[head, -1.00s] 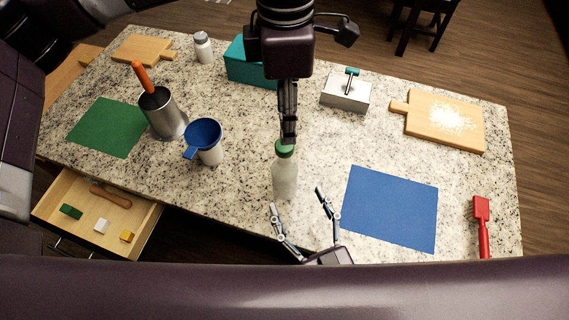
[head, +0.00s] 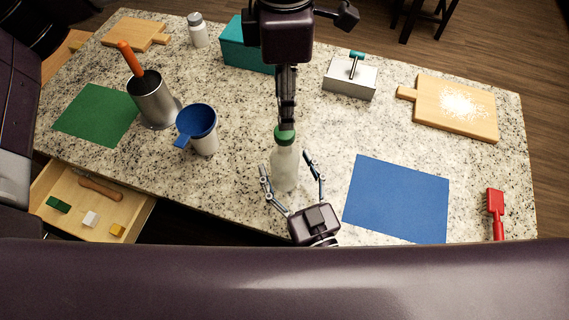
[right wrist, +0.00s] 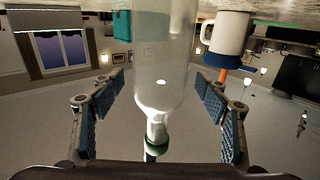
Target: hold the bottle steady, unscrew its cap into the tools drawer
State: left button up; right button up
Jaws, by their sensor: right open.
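The clear bottle (head: 285,171) stands upright on the counter with its green cap (head: 284,138) on top. My right gripper (head: 286,167) is open, with one finger on each side of the bottle. In the right wrist view the bottle (right wrist: 165,75) appears upside down between the spread fingers, apart from both. My left gripper (head: 287,122) points down from above onto the cap; whether its fingers grip the cap is unclear. The open drawer (head: 62,222) at lower left holds a wooden-handled tool (head: 100,188) and green, white and yellow blocks.
A white mug with a blue funnel (head: 197,122) stands left of the bottle, near a metal canister (head: 155,103). A teal box (head: 247,48) and a grey box with a handle (head: 349,78) stand behind. A blue mat (head: 398,200) lies at right.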

jog(key=shift+w+a, duration=0.2)
jog(key=shift+w, duration=0.3)
jog(key=shift+s, duration=0.1)
